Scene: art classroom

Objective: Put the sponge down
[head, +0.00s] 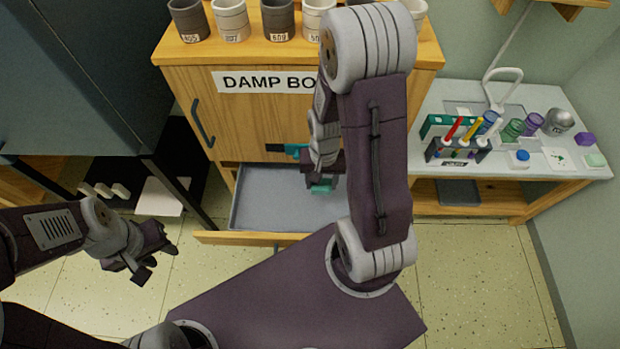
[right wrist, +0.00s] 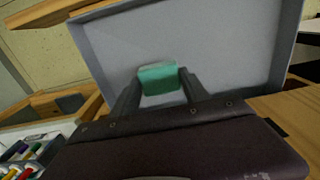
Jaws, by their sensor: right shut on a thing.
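The green sponge (head: 321,188) is held between the fingers of my right gripper (head: 318,178), over the grey inside of the open drawer (head: 262,195). In the right wrist view the sponge (right wrist: 158,77) sits between the two dark fingertips (right wrist: 158,88), with the bare grey drawer floor (right wrist: 215,50) behind it. I cannot tell whether the sponge touches the drawer floor. My left gripper (head: 158,262) is open and empty, left of the drawer and apart from it. My right arm hides part of the cabinet and the drawer's right side.
The wooden cabinet (head: 240,130) carries a "DAMP BO…" sign and several cups on top. A small teal thing (head: 295,150) shows at its front. At right, a grey-topped table (head: 440,100) holds a marker rack (head: 460,148) and jars. A dark cabinet stands at left.

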